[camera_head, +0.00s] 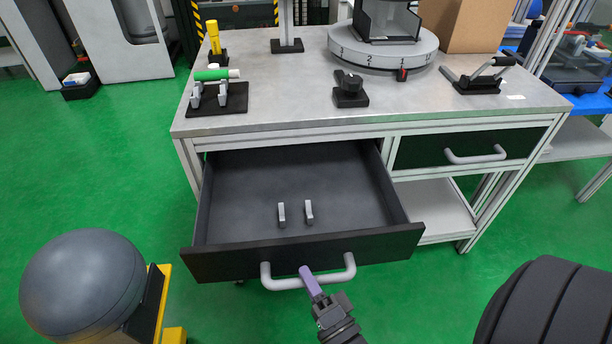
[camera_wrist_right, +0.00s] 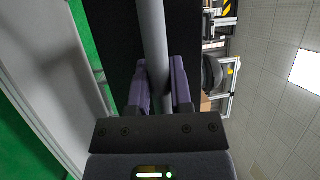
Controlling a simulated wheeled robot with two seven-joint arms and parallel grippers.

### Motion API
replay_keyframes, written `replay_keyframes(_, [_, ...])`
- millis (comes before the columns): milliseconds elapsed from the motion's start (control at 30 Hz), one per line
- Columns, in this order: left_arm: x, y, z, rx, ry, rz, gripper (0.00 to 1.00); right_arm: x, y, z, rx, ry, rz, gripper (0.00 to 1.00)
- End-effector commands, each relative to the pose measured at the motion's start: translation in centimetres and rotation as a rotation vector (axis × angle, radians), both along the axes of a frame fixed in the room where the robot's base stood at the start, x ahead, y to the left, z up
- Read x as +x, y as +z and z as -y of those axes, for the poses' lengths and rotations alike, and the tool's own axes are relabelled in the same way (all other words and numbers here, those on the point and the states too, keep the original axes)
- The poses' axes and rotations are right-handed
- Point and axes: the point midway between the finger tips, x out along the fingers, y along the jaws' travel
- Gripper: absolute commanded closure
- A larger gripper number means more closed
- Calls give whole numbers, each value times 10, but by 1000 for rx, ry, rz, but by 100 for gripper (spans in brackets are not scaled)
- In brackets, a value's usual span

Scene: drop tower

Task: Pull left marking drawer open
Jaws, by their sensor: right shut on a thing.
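The left marking drawer (camera_head: 300,255) stands pulled out from under the workbench, and its dark inside shows in the head view. Two small grey upright pieces (camera_head: 295,212) stand on its floor. The grey bar handle (camera_head: 283,283) is on the drawer front. My right gripper (camera_head: 309,275) is at the middle of this handle, with purple fingers shut on it. In the right wrist view the handle bar (camera_wrist_right: 154,45) runs between the two purple fingers (camera_wrist_right: 163,90). My left gripper is not in view.
The grey benchtop (camera_head: 290,105) carries a round numbered turntable (camera_head: 383,52), a cardboard box (camera_head: 462,25), a toggle clamp (camera_head: 478,80) and a holder with a green cylinder (camera_head: 217,74). A closed right drawer (camera_head: 463,150) sits beside the open one.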

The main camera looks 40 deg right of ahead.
Motion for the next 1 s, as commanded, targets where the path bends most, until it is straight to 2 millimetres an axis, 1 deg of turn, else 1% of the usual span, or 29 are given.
replay_keyframes(33, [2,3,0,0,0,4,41,-7,1,-4,1,1,-3,100])
replay_keyframes(100, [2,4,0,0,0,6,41,-16,1,-10,0,1,-2,100])
replay_keyframes(300, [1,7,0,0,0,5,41,-29,0,-18,1,1,0,100])
replay_keyframes(733, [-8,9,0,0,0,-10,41,-32,-1,-20,0,1,-1,100])
replay_keyframes(767, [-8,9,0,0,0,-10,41,-32,-1,-20,0,2,-1,68])
replay_keyframes(800, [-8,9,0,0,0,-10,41,-32,-1,-20,0,1,-1,59])
replay_keyframes(900, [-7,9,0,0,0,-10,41,-32,-1,-20,0,1,0,39])
replay_keyframes(1000, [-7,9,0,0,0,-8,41,-32,0,-20,0,1,0,39])
